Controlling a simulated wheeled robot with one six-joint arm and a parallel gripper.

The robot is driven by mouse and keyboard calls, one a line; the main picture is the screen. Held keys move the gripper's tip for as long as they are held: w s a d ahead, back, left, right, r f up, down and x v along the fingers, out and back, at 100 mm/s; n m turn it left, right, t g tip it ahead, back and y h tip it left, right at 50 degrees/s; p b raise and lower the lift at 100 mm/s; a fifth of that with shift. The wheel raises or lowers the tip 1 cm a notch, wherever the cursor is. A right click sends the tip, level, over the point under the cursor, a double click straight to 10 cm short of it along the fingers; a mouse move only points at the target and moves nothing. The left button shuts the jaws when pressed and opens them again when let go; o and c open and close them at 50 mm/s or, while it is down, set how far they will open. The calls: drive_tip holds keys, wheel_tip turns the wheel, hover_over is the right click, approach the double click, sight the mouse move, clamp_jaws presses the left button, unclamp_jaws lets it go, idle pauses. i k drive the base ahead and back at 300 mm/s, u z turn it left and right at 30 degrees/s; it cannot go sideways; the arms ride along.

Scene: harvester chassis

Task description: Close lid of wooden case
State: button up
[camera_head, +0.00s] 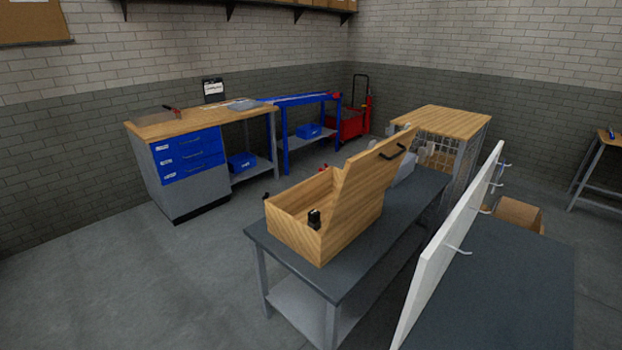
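The wooden case (292,234) sits on a dark-topped table in the middle of the view. Its lid (367,182) stands open, tilted up and leaning back toward the right. A black handle (392,149) is on the lid near its upper edge. A small black fitting (314,218) shows at the case's near rim, and a smaller dark piece shows at its left corner. Part of the case's inside is hidden by the lid and walls. My gripper is not in view.
The dark table (350,279) has a lower shelf. A white upright panel with hooks (446,250) stands close on the right. A wood-topped cage (452,126) is behind the table. A workbench with blue drawers (188,154) stands back left. The floor at left is clear.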

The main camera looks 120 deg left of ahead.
sight(365, 175)
drive_tip(key=u, duration=3.45)
drive_tip(key=i, duration=1)
